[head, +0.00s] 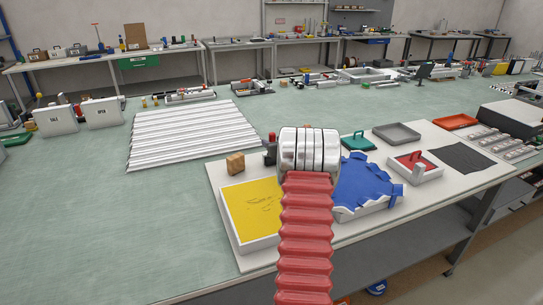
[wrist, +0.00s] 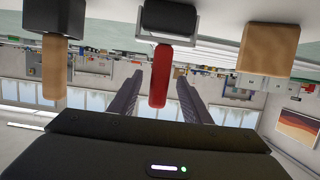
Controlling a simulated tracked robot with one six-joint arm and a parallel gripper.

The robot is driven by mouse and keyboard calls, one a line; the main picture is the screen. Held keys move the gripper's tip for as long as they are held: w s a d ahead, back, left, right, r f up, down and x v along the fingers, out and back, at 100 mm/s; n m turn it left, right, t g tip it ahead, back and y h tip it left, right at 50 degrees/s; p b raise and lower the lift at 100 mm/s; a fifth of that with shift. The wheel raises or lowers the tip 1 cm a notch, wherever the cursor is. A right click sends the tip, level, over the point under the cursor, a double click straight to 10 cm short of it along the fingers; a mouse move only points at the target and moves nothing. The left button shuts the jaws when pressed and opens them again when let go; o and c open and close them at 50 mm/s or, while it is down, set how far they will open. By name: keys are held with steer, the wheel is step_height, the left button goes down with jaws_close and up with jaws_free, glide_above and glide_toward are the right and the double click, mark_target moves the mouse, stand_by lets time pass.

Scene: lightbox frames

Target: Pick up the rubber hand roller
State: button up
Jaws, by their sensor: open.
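The rubber hand roller has a black roller (wrist: 170,18) in a pale metal frame and a red handle (wrist: 160,78). In the wrist view, which looks upside down, it is at the top centre. My gripper (wrist: 159,80) is open, with a dark finger on each side of the red handle and visible gaps to both. I cannot tell how deep the handle sits between them. In the head view, my arm and silver wrist hide my gripper fingers; a small dark and red item (head: 269,148) just left of the wrist may be part of the roller.
A wooden block (wrist: 268,48) and a black block with a wooden handle (wrist: 55,65) flank the roller. On the white board are a yellow tray (head: 250,212), a blue cut-out piece (head: 365,182) and a red-floored tray (head: 415,165).

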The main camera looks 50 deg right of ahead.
steer(key=shift+w+d+f, duration=0.25)
steer(key=shift+w+d, duration=0.1)
steer(key=shift+w, duration=0.25)
jaws_close()
stand_by(0.5)
